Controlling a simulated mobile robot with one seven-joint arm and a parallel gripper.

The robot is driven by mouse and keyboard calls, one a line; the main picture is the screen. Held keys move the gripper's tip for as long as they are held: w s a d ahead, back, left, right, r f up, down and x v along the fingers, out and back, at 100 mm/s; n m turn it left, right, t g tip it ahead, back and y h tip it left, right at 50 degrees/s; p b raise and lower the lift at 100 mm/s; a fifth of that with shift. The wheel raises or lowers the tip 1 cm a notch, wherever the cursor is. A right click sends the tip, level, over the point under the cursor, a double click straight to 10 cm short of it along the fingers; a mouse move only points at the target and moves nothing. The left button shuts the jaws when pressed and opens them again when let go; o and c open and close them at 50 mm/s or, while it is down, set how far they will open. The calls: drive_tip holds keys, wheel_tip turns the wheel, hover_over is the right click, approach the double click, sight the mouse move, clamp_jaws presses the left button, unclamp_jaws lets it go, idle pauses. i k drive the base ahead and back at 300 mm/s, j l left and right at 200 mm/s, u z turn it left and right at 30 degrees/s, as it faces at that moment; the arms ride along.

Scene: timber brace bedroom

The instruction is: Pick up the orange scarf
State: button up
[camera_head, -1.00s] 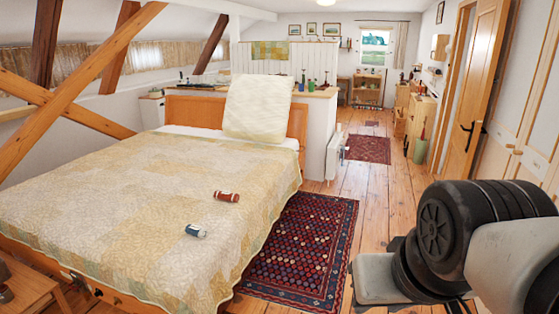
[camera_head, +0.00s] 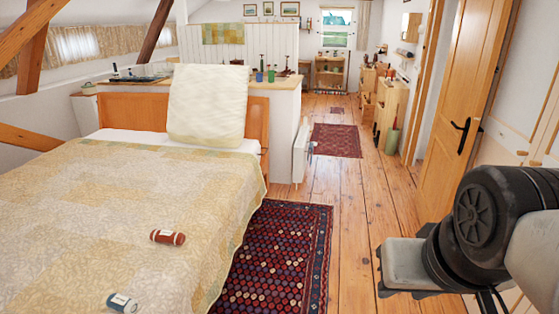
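A small rolled reddish-orange thing (camera_head: 167,237) with pale bands lies on the bed's quilt, near its right side. It may be the orange scarf, but it is too small to tell. A similar blue-grey and white roll (camera_head: 122,302) lies on the quilt nearer to me, at the bottom of the view. No other orange cloth shows. Part of my arm is at the lower right, over the floor and well apart from both rolls. My gripper's fingers are not in view.
The bed (camera_head: 110,190) fills the left, with a cream pillow (camera_head: 207,103) at its headboard. A dark red patterned rug (camera_head: 280,255) lies beside it. An open wooden door (camera_head: 465,110) stands at right.

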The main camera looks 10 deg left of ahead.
sight(163, 236)
drive_tip(key=i+z, duration=0.1)
drive_tip(key=i, duration=1.5)
drive_tip(key=i+u, duration=0.65)
drive_tip(key=u, duration=0.25)
drive_tip(key=i+l+u, duration=0.15)
drive_tip(key=i+u, duration=0.25)
drive_tip(key=i+j+u, duration=0.1)
drive_tip(key=u, duration=0.3)
drive_tip(key=i+u, duration=0.25)
drive_tip(key=u, duration=0.2)
drive_tip(key=i+u, duration=0.2)
drive_tip(key=u, duration=0.2)
